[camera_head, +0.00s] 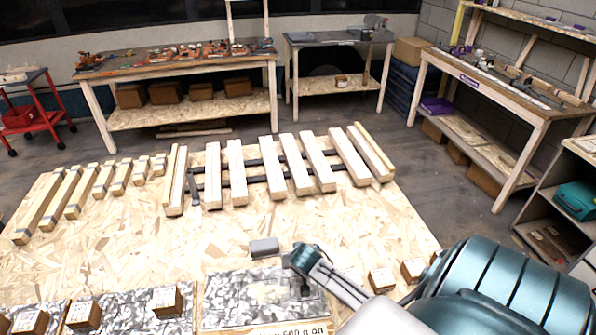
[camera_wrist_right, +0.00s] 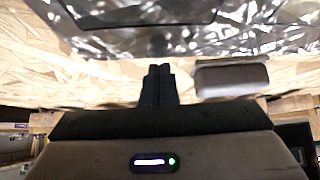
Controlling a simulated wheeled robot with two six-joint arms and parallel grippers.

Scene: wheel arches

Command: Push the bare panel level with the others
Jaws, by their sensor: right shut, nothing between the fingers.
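The bare panel (camera_head: 222,300) is a grey marbled slab at the front of the chipboard table, with no cardboard box on it. Its far edge lies farther out than the boxed panel (camera_head: 120,308) to its left. A grey rounded block (camera_head: 264,248) lies just beyond its far edge; it also shows in the right wrist view (camera_wrist_right: 232,78). My right gripper (camera_head: 297,260) is shut and empty, near the panel's far right corner and right of the block. Its fingers (camera_wrist_right: 159,72) point toward the marbled panel (camera_wrist_right: 140,15) in the wrist view. My left gripper is out of view.
Small cardboard boxes (camera_head: 167,301) stand on the left panels, and two more (camera_head: 381,279) stand to the right, partly behind my arm. Wooden slats (camera_head: 235,172) lie farther back. Bare chipboard (camera_head: 130,250) is clear between slats and panels.

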